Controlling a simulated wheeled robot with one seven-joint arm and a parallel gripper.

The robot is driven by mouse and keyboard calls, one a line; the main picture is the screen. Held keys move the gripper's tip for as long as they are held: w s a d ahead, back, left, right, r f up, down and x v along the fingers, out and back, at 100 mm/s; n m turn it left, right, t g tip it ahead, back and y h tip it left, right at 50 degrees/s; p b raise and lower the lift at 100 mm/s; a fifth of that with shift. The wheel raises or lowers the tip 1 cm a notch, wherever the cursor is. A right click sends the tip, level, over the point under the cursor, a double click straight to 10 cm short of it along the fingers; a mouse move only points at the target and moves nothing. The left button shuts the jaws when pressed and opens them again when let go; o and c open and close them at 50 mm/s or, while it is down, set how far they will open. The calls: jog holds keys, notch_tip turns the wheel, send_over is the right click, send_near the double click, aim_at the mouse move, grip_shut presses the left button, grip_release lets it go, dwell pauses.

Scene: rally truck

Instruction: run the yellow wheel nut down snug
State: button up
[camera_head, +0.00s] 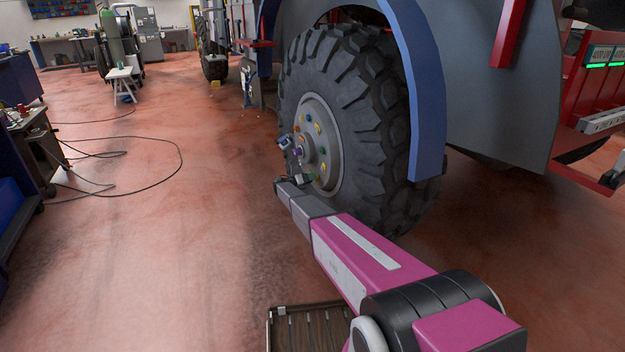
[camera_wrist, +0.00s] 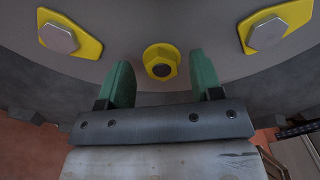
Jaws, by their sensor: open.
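In the wrist view a yellow wheel nut (camera_wrist: 161,62), with a dark round stud end in its middle, sits at the grey wheel rim (camera_wrist: 200,20). My gripper (camera_wrist: 161,56) is open. Its two green fingers stand left and right of the nut in the picture, with a gap on each side. I cannot tell how far the tips are from the nut in depth, or whether the nut touches the rim. In the head view my gripper (camera_head: 301,179) is at the lower part of the wheel hub, and the nut there is too small to make out surely.
Two yellow plates with grey hex heads, left (camera_wrist: 70,35) and right (camera_wrist: 277,26), flank the nut. The big black tyre (camera_head: 375,100) and blue fender (camera_head: 428,90) surround the hub. Coloured nuts ring the hub. Cables (camera_head: 150,190) lie on the mostly clear red floor at left.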

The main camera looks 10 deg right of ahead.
jog(key=shift+w+d, duration=0.15)
jog(key=shift+d, duration=0.4)
jog(key=c, duration=0.9)
jog(key=shift+c, duration=0.2)
jog(key=shift+m, duration=0.3)
